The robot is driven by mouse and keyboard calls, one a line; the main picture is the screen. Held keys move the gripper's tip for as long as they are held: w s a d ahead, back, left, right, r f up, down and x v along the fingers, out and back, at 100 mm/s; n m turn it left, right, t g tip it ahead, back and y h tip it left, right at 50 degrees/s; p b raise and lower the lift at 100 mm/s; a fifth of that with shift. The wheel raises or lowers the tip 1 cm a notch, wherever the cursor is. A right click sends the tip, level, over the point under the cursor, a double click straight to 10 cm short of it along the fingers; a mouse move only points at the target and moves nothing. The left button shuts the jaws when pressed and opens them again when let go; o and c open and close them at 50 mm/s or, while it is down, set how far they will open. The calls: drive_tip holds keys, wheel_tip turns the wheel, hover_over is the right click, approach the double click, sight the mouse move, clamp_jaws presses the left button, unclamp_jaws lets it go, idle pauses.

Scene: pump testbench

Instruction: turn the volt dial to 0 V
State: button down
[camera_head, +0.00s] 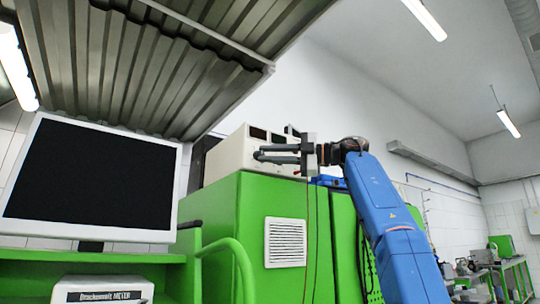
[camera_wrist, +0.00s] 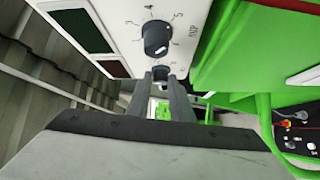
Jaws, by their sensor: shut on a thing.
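The white power supply (camera_head: 228,158) stands on top of the green cabinet, its front facing my gripper. In the wrist view its panel (camera_wrist: 118,22) shows a dark dial (camera_wrist: 157,38) with numbers and the label AMP. Below that is a second dark dial, the volt dial (camera_wrist: 161,73), mostly hidden between my fingertips. My gripper (camera_wrist: 161,80) is shut on this dial, one finger on each side. Its pointer and most of its scale are hidden, so its setting cannot be read. In the head view my gripper (camera_head: 262,153) reaches leftwards to the power supply's front.
The green cabinet (camera_head: 250,215) with a white vent (camera_head: 285,242) is below. A black monitor (camera_head: 90,180) stands at left. Corrugated metal (camera_head: 140,70) hangs overhead. Thin cables run down the cabinet front. A bench with equipment (camera_head: 490,270) is far right.

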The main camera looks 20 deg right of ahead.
drive_tip(key=c, duration=1.6)
unclamp_jaws()
drive_tip(key=shift+a, duration=0.15)
drive_tip(key=shift+o, duration=0.2)
drive_tip(key=v, duration=1.7)
drive_tip(key=shift+s, duration=0.15)
